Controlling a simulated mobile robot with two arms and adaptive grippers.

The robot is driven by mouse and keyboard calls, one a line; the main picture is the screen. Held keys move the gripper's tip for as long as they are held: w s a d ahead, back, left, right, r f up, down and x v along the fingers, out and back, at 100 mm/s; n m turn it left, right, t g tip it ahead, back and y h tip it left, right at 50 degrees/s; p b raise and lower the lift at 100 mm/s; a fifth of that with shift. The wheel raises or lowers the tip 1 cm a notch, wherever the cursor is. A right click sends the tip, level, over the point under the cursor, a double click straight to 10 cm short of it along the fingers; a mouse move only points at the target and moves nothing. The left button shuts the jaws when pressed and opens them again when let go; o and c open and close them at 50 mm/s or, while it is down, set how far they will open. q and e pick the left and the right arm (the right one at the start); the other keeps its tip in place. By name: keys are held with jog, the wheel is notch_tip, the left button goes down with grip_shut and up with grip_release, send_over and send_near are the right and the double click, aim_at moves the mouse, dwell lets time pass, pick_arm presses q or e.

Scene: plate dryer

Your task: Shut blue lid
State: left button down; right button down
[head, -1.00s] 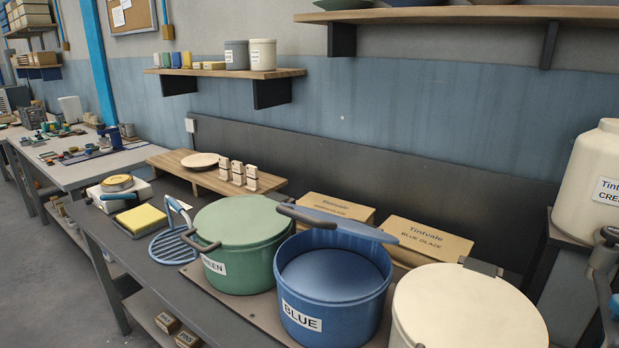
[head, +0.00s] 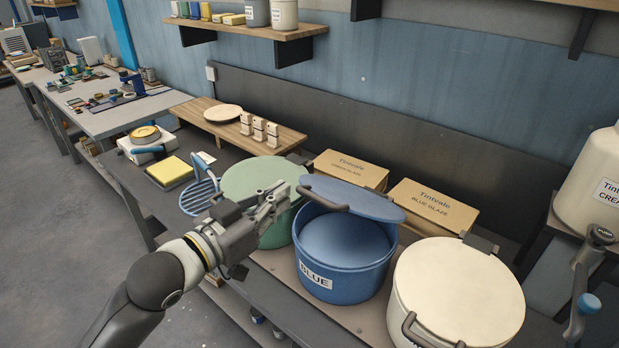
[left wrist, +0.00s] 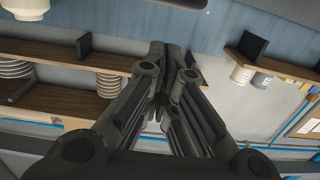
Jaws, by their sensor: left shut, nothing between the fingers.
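The blue lid (head: 368,198) is tilted open above the blue pot (head: 345,262), whose label reads BLUE. Its dark handle (head: 322,200) is at the raised left side, and the pot's inside shows below it. My left gripper (head: 283,192) is shut and empty, over the green pot's lid (head: 245,178) in the head view. Its tips are just left of the blue lid's handle and look apart from it. The left wrist view shows the closed fingers (left wrist: 160,60) but neither pot nor lid. My right gripper is not in view.
A cream pot (head: 460,290) with its lid down stands to the right. Two glaze boxes (head: 432,205) stand behind the pots. A blue wire rack (head: 200,188) and a yellow sponge (head: 170,170) lie left of the green pot.

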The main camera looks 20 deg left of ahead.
pick_arm(q)
jog(key=r, duration=0.2)
jog(key=p, duration=0.2)
send_over(313, 199)
jog(key=shift+w+d+f, duration=0.1)
jog(key=shift+w+f, duration=0.05)
jog(key=shift+w, duration=0.25)
jog(key=shift+s+f+p, duration=0.2)
jog(key=shift+f, duration=0.45)
jog(key=shift+s+f+p, duration=0.15)
jog(key=shift+s+f, duration=0.05)
jog(key=shift+f, duration=0.4)
jog(key=shift+s+a+f, duration=0.3)
jog(key=shift+s+f, duration=0.05)
jog(key=shift+f, duration=0.35)
